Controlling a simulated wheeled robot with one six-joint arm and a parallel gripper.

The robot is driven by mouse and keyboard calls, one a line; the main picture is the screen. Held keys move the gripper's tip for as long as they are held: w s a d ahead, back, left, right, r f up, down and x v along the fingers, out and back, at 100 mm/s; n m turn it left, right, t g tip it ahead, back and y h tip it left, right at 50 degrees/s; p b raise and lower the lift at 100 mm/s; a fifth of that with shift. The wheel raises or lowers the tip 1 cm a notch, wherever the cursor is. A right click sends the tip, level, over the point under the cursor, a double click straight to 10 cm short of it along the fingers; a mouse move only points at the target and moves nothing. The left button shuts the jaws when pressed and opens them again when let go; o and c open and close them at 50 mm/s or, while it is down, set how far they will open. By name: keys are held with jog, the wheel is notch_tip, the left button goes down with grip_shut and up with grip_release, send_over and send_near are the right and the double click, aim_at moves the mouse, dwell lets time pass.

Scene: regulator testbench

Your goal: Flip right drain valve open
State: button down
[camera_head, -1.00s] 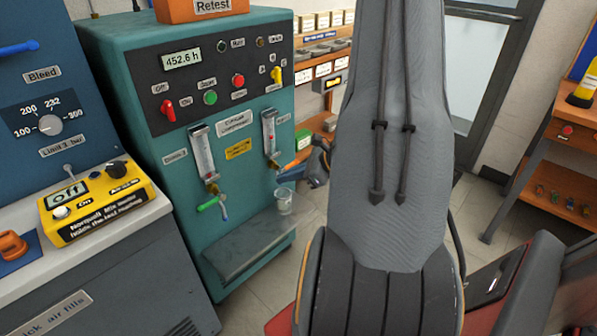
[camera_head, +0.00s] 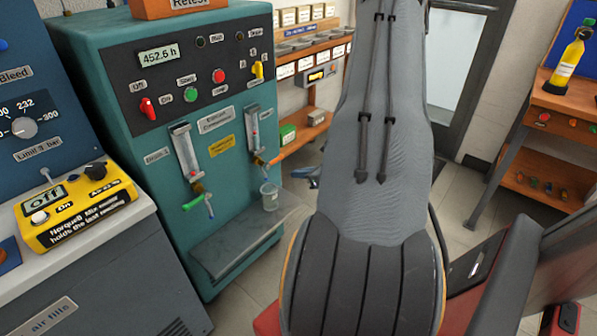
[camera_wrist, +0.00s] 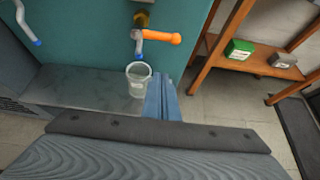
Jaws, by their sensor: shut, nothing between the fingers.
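The right drain valve has an orange handle (camera_wrist: 162,37) that points sideways to the right of its blue-tipped spout in the wrist view. The handle also shows in the head view (camera_head: 275,160), below the right flow tube. A clear cup (camera_wrist: 138,76) stands on the metal shelf under the spout. My gripper (camera_wrist: 160,80) is shut and empty, right beside the cup in the picture and below the handle, apart from the handle. Whether it touches the cup cannot be told. In the head view my arm hides most of the gripper.
The left drain valve has a green handle (camera_head: 193,203). The metal drip shelf (camera_head: 235,245) juts from the teal bench (camera_head: 85,70). A wooden rack (camera_wrist: 252,66) with a green box (camera_wrist: 239,49) stands to the right. Floor is free between the rack and the bench.

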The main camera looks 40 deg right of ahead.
aim_at(275, 161)
jog(key=w+p, duration=0.1)
jog(key=w, duration=0.6)
jog(key=shift+a, duration=0.35)
jog(key=shift+d+r, duration=0.15)
